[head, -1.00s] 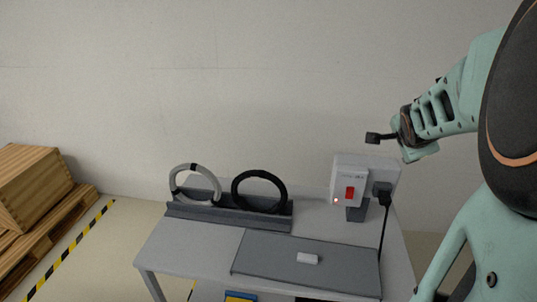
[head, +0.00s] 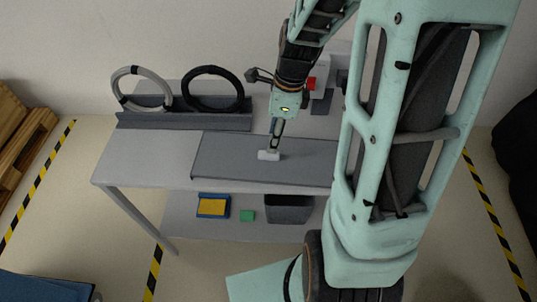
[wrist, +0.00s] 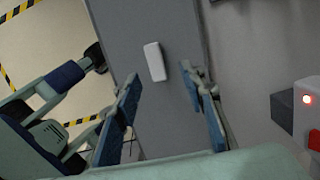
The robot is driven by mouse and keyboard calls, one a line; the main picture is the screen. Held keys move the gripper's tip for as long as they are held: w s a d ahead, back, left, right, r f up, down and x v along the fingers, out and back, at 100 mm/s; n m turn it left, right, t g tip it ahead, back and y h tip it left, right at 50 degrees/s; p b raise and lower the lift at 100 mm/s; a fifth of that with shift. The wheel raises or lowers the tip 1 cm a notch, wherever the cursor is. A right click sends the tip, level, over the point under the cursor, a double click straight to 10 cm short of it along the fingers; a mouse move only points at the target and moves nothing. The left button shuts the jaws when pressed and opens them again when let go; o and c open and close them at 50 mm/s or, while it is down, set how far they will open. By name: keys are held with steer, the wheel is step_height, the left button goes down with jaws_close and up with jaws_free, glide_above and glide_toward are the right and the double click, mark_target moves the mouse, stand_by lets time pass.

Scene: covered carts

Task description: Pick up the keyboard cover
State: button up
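The keyboard cover appears to be the flat dark grey panel (head: 220,160) lying on the cart top. It also shows in the wrist view (wrist: 125,30). A small white block-like handle (head: 268,156) sits on the panel; in the wrist view the handle (wrist: 154,61) lies between and beyond my fingertips. My gripper (head: 275,133) points down over the handle in the head view. In the wrist view my gripper (wrist: 161,77) has its two blue fingers apart with nothing held. The panel's right end is hidden behind my arm in the head view.
A grey rack (head: 185,121) holds a grey ring (head: 116,90) and a black ring (head: 187,88) at the back left. A box with a red switch (head: 311,84) stands behind my gripper. The lower shelf (head: 180,222) carries a blue-yellow item, a green block and a grey bin.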

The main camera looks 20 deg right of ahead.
mark_target(269, 158)
steer(key=f, duration=0.2)
steer(key=a+f, duration=0.1)
steer(key=f, duration=0.1)
steer(key=shift+s+f, duration=0.2)
steer(key=shift+f, duration=0.2)
steer(key=shift+w+a+f, duration=0.1)
steer(key=shift+a+f, duration=0.05)
steer(key=shift+f, duration=0.4)
steer(key=shift+c, duration=0.5)
jaws_close()
